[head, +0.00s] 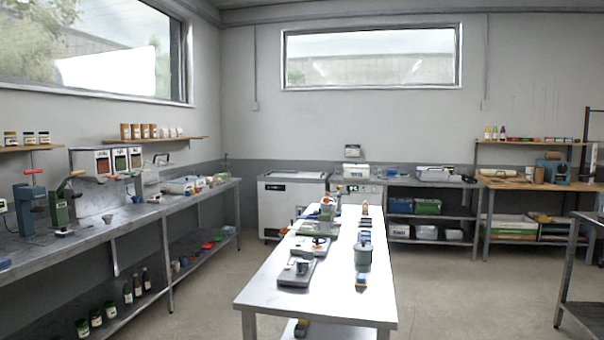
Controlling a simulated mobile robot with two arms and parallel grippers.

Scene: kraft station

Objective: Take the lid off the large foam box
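I cannot tell for sure which thing is the large foam box. A white box (355,171) with what looks like a lid on top stands on a unit at the back wall, right of the white chest. A wider, low whitish box (434,174) stands on the back bench further right; its lid cannot be made out. Both are far off and small. Neither of my grippers is in view.
A long white table (316,292) with tools and small devices stands in front of me. A white chest (291,208) stands at the back wall. A metal bench (120,217) runs along the left. Floor (450,290) is clear right of the table.

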